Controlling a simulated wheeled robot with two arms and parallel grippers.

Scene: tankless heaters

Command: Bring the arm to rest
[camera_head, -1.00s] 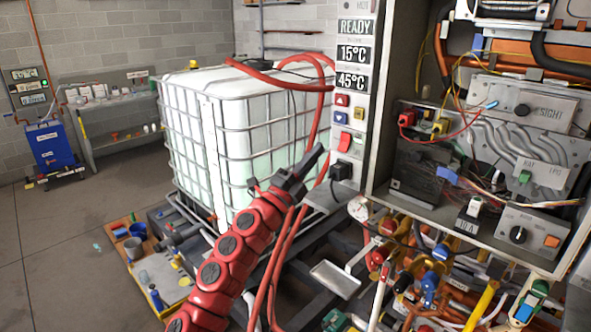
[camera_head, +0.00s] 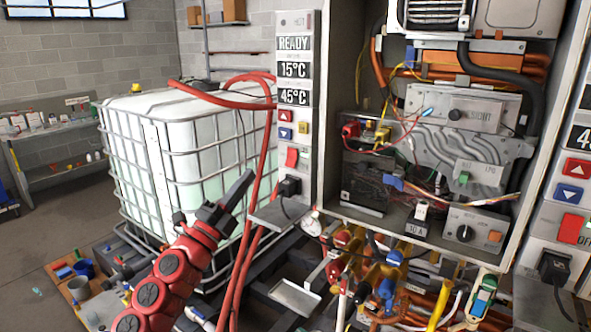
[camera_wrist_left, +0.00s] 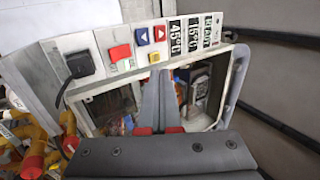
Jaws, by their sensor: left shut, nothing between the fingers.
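My left arm is red with black joint caps and comes up from the bottom left in the head view. Its dark left gripper (camera_head: 240,187) points up and to the right, in front of the white caged tank (camera_head: 185,150) and left of the heater's control strip (camera_head: 293,130). In the left wrist view the two grey fingers (camera_wrist_left: 158,100) lie together, shut and empty. Beyond them the control strip (camera_wrist_left: 120,52) with its buttons and displays shows tilted. My right gripper is in neither view.
The open heater cabinet (camera_head: 330,190) with wires and pipes stands to the right. Red hoses (camera_head: 245,255) run down close beside the left gripper. Valves and pipes (camera_head: 385,280) crowd below the cabinet. A grey shelf (camera_head: 60,170) stands at the back left. Open floor (camera_head: 30,245) shows at the left.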

